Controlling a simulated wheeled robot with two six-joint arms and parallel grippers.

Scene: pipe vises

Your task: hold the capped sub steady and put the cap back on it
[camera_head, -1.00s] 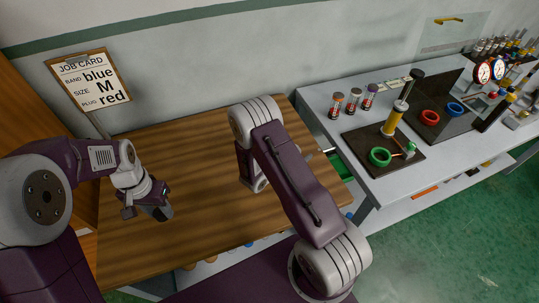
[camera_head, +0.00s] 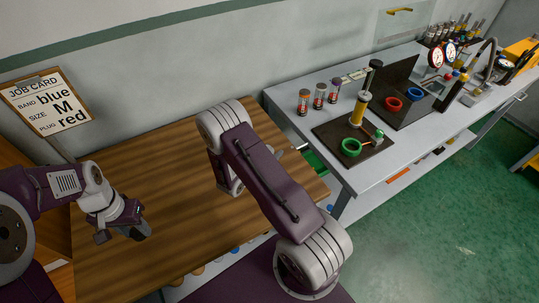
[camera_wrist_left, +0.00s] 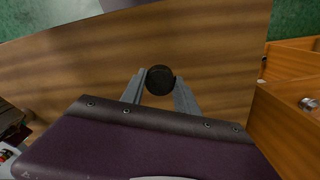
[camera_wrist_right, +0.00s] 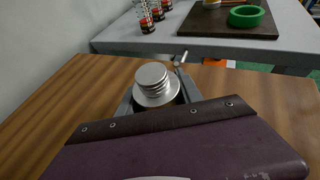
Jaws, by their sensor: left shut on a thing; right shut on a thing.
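My left gripper (camera_wrist_left: 160,76) is shut on a dark round cap (camera_wrist_left: 158,81), seen face-on between its fingers above the wooden table. In the head view my left gripper (camera_head: 140,230) hangs over the left part of the table. My right gripper (camera_wrist_right: 154,88) is shut on the sub, whose silver ridged top (camera_wrist_right: 153,78) stands up between the fingers with a wider flange below. No cap is on this top. The sub's lower part is mostly hidden by the gripper. In the head view my right arm hides the sub. The cap and the sub are apart.
The wooden table (camera_head: 150,215) is mostly clear between the grippers. A job card (camera_head: 47,102) stands at the back left, reading blue, M, red. The grey bench (camera_head: 375,178) at right carries several small jars, a dark mat with a green ring (camera_head: 351,147), and gauges.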

